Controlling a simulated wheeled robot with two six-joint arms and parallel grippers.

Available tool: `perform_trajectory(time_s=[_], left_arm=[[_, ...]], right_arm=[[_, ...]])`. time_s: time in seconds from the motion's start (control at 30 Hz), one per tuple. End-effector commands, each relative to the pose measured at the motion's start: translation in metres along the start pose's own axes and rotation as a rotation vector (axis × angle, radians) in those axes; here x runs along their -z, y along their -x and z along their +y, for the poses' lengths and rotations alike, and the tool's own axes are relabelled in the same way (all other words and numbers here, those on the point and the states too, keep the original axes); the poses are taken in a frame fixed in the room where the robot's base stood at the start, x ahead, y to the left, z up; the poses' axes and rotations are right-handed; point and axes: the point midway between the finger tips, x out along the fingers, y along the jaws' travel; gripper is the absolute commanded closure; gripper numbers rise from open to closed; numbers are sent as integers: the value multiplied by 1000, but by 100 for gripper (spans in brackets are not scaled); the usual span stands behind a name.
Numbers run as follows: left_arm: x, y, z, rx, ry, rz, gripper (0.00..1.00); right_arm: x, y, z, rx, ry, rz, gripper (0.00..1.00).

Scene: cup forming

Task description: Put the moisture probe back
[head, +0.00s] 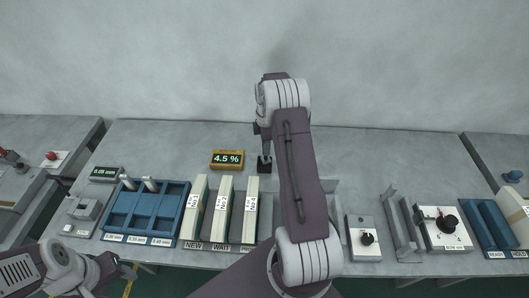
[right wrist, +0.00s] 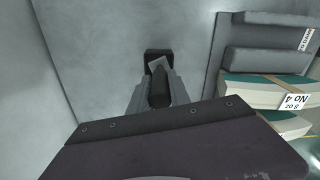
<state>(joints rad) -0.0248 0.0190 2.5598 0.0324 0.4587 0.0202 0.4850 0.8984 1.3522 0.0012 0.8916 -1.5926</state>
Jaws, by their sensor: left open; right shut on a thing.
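My right gripper (head: 264,160) is at the back of the table, right of the yellow meter (head: 227,159) whose display reads 4.5 %. In the right wrist view its fingers (right wrist: 158,88) are closed on a small dark thing, which I take to be the moisture probe (right wrist: 158,98); the fingers cover most of it. A black block (right wrist: 158,56) lies at the fingertips against the grey table; I cannot tell whether the probe touches it. My left gripper (head: 112,272) is open and empty at the lower left, in front of the table.
Left of centre stand cream board stacks (head: 223,210) with number tags, beside a blue tray (head: 145,213). A small display (head: 104,173) is further left. A dial box (head: 365,238) and a blue rack (head: 491,228) stand right. The table's back right is clear.

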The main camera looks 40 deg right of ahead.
Motion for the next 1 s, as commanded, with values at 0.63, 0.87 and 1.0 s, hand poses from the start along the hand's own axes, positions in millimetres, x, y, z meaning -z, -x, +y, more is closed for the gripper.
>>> perform_trajectory(time_s=[0.63, 0.87, 1.0], left_arm=[[1, 9, 0, 0, 0, 0, 46], [0, 6, 0, 0, 0, 0, 46], [1, 7, 0, 0, 0, 0, 46]], right_arm=[[4, -45, 5, -1, 0, 0, 100], [4, -48, 5, 0, 0, 0, 72], [4, -48, 5, -1, 0, 0, 55]])
